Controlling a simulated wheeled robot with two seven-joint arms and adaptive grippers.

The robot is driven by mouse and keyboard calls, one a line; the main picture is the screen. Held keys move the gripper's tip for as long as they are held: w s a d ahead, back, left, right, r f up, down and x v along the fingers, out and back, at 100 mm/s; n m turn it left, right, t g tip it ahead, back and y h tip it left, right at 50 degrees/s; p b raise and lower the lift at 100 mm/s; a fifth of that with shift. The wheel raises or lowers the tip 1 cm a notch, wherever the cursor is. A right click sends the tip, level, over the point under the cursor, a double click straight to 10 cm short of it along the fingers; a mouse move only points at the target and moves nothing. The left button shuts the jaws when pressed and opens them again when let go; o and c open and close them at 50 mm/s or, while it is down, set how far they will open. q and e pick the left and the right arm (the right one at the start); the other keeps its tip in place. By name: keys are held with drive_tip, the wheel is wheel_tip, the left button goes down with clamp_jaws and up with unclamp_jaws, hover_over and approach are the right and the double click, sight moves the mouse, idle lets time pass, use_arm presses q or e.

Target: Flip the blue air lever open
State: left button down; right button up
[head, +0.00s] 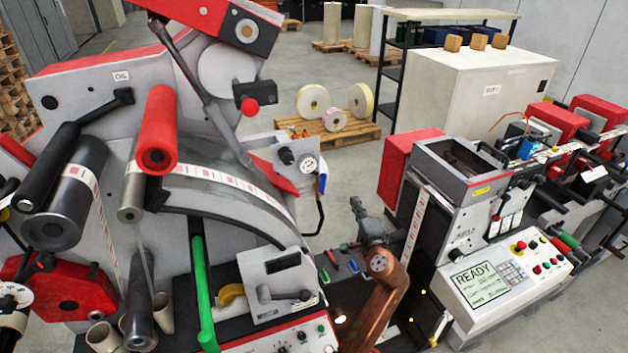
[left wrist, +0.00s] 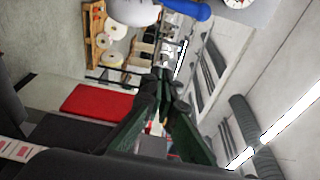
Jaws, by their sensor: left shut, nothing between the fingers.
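The blue air lever (head: 322,184) hangs below the round gauge (head: 310,165) on the right side of the large grey machine. In the left wrist view the blue lever (left wrist: 188,9) shows at the top edge, partly cut off. My left gripper (head: 356,205), on a copper-coloured arm, points upward to the right of the lever and a little lower, with a visible gap between them. Its fingers (left wrist: 163,88) are shut and empty in the left wrist view. My right gripper is not in view.
A black hose (head: 319,215) hangs under the lever. The grey press with the red side (head: 393,165) stands right of my left arm. A control panel reading READY (head: 487,283) stands at the lower right. Label rolls on a pallet (head: 345,138) lie behind on open floor.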

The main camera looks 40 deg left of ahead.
sight(322, 185)
use_arm(q)
drive_tip(key=a+r+p, duration=0.2)
drive_tip(key=a+p, duration=0.2)
drive_tip(key=a, duration=0.6)
drive_tip(key=shift+a+g+y, duration=0.25)
drive_tip(key=shift+g+y, duration=0.05)
drive_tip(key=shift+g, duration=0.1)
drive_tip(key=shift+w, duration=0.15)
